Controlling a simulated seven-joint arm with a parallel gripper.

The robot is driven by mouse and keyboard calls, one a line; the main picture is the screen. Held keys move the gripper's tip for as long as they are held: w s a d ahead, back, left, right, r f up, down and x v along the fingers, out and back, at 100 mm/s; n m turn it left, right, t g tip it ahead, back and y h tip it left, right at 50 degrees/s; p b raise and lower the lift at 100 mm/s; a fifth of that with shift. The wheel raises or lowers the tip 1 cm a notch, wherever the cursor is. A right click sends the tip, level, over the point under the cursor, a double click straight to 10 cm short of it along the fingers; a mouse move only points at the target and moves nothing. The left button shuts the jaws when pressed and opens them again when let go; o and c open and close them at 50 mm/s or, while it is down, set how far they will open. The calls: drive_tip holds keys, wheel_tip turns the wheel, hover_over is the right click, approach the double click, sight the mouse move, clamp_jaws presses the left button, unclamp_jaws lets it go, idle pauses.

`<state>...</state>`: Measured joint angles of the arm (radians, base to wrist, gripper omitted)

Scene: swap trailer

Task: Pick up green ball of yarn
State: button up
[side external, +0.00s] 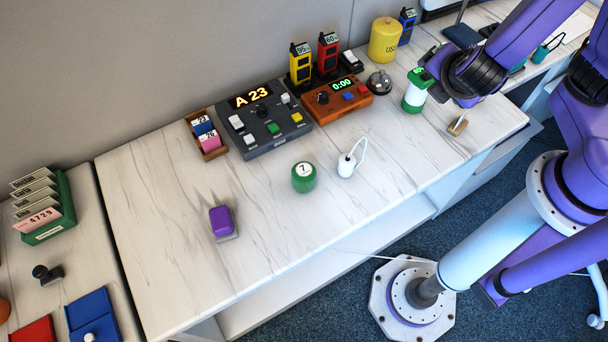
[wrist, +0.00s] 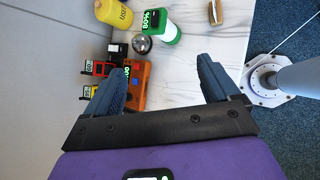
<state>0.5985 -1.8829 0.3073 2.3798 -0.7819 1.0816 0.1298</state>
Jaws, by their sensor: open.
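A rounded green object (side external: 304,178) with a white disc marked 7 on top stands on the marble counter (side external: 160,220) in the side view. It is the closest match to the green ball of yarn, but I cannot make out any yarn strands. It does not show clearly in the wrist view. My gripper (wrist: 162,70) is open and empty, with its two fingers wide apart over the counter. In the side view it is at the upper right, well away from the green object, near a green-and-white container (side external: 414,92).
A white corded item (side external: 347,166) stands close right of the green object. A purple block (side external: 221,221) lies to its left. A grey console (side external: 265,126) and an orange timer box (side external: 337,100) stand behind. A bell (side external: 380,81) and yellow canister (side external: 385,40) are further right. The front-left counter is mostly bare.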

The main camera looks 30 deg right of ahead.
drive_tip(key=w+a+f+n+t, duration=0.3)
drive_tip(key=w+a+n+t, duration=0.2)
drive_tip(key=a+n, duration=0.1)
drive_tip(key=n+t+y, duration=0.3)
drive_tip(key=n+y, duration=0.5)
drive_tip(key=n, duration=0.2)
hover_over(315, 181)
drive_tip(key=d, duration=0.7)
wheel_tip(315, 181, down, 9)
drive_tip(key=s+a+f+n+y, duration=0.1)
drive_tip(key=f, duration=0.1)
drive_tip(key=s+a+f+n+g+y, duration=0.1)
drive_tip(key=a+f+n+y, duration=0.1)
drive_tip(key=s+a+f+n+g+y, duration=0.1)
drive_tip(key=f, duration=0.2)
drive_tip(key=shift+a+f+n+y, duration=0.1)
drive_tip(key=shift+a+n+y, duration=0.2)
drive_tip(key=shift+a+n, duration=0.1)
drive_tip(key=shift+s+a+f+n, duration=0.15)
drive_tip(key=shift+s+f+n, duration=0.2)
drive_tip(key=shift+f, duration=0.1)
drive_tip(key=shift+g, duration=0.3)
drive_tip(key=shift+x, duration=3.8)
drive_tip(key=shift+r, duration=0.15)
drive_tip(key=c, duration=1.1)
